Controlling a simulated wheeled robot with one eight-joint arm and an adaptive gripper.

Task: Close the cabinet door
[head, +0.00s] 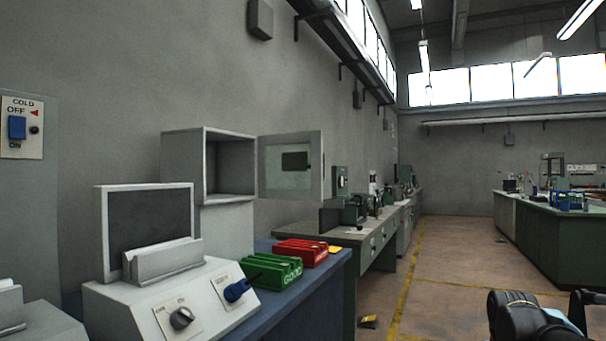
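The grey cabinet (181,165) is an open-fronted box on a light pedestal, left of centre in the head view. Its interior looks empty. Its door (273,170) stands wide open, swung out to the right of the opening, with a dark rectangular patch on its face. My gripper (552,305) shows only in part at the bottom right corner, dark and cut off by the frame edge. It is far from the door and touches nothing that I can see. Whether its fingers are open or shut is not clear.
A blue bench (300,300) carries a control box with a knob (182,318), a green block (272,272) and a red block (300,250). A long workbench (375,240) runs behind the door. The brown floor (455,270) at centre right is mostly clear.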

